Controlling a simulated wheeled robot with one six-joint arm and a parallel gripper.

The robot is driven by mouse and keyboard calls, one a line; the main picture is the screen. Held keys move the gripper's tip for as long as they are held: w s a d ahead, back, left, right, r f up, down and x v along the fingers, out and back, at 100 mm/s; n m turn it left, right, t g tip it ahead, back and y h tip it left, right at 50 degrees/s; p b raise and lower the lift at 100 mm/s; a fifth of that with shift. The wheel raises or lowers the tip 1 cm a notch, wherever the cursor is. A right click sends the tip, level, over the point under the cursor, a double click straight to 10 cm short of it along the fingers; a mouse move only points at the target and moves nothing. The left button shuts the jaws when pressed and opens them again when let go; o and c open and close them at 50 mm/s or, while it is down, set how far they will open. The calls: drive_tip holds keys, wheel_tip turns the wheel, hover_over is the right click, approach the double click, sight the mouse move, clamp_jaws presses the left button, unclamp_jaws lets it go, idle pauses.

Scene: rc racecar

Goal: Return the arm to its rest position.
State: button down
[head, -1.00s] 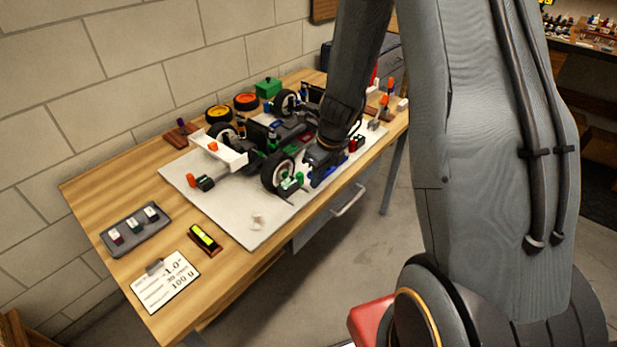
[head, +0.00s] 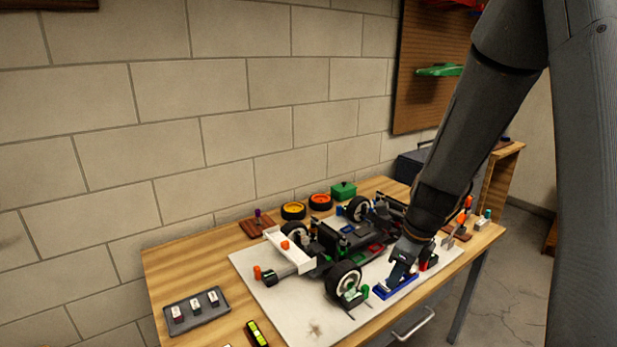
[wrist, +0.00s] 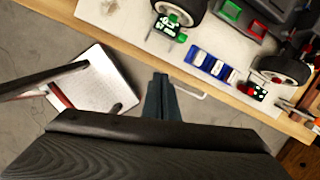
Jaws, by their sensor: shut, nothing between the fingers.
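My arm comes down from the upper right in the head view. My gripper (head: 402,265) appears there in front of the blue tray (head: 393,290) near the table's front edge. In the wrist view my gripper (wrist: 160,90) has its fingers together and empty, with floor behind them, just outside the table edge. The blue tray also shows in the wrist view (wrist: 199,59), apart from the fingers. The RC car (head: 350,240), with its white rear wing (head: 290,250), stands on a pale mat (head: 262,283). My arm hides part of the car's right end.
The wooden table (head: 180,262) stands against a block wall (head: 190,130). A grey tray (head: 196,318) of small parts and a yellow level (head: 257,335) lie at the front left.

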drive_tip(key=s+a+r+n, duration=0.2)
drive_tip(key=s+n, duration=0.5)
drive_tip(key=n, duration=0.6)
drive_tip(key=s+a+r+n+g+h, duration=0.1)
drive_tip(key=s+a+r+n, duration=0.1)
drive_tip(key=s+n, duration=0.5)
drive_tip(key=n, duration=0.6)
drive_tip(key=shift+s, duration=0.25)
